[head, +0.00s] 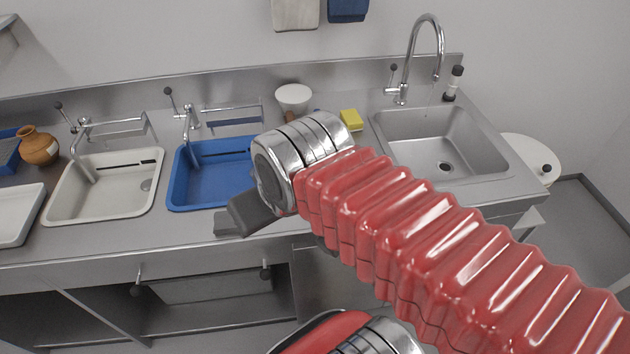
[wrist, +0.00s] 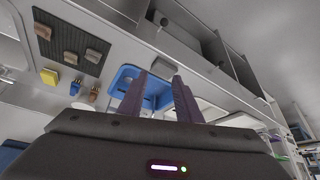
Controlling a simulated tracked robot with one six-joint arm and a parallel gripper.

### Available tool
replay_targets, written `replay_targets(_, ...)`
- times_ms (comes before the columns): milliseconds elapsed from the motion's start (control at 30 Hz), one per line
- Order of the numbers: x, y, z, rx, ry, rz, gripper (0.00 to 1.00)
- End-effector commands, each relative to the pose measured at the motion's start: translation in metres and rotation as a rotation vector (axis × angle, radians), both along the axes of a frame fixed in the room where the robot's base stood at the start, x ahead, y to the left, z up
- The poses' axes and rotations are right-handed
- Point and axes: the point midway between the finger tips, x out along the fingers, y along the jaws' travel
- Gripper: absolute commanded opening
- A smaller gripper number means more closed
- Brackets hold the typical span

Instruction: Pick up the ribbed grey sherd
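Several small sherds lie on a dark mat (wrist: 62,34) at the upper left of the wrist view. One is tan (wrist: 42,31), one brownish (wrist: 70,57) and one greyish tan (wrist: 93,55). They are too small and dim to tell which is the ribbed grey sherd. The mat and sherds do not show in the head view, where my arm covers part of the counter. My gripper (wrist: 159,76) is open and empty, with two dark fingers apart, well away from the mat. In the head view my gripper (head: 243,214) is above the counter's front edge, beside the blue basin.
A blue basin (head: 213,172), a white basin (head: 107,188) and a steel sink (head: 440,145) are set in the counter. Taps rise behind them. A brown jug (head: 38,147) stands far left. A yellow sponge (head: 351,119) and a white bowl (head: 294,97) are at the back.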

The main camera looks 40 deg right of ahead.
Motion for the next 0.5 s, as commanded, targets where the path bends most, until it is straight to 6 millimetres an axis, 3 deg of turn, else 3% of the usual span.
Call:
replay_targets(67,0.0,0.0,0.0,0.0,0.0,0.0,0.31)
replay_targets(333,0.006,-0.004,0.003,0.0,0.015,-0.015,0.5)
replay_targets(500,0.021,-0.02,0.008,0.002,0.054,-0.055,0.61)
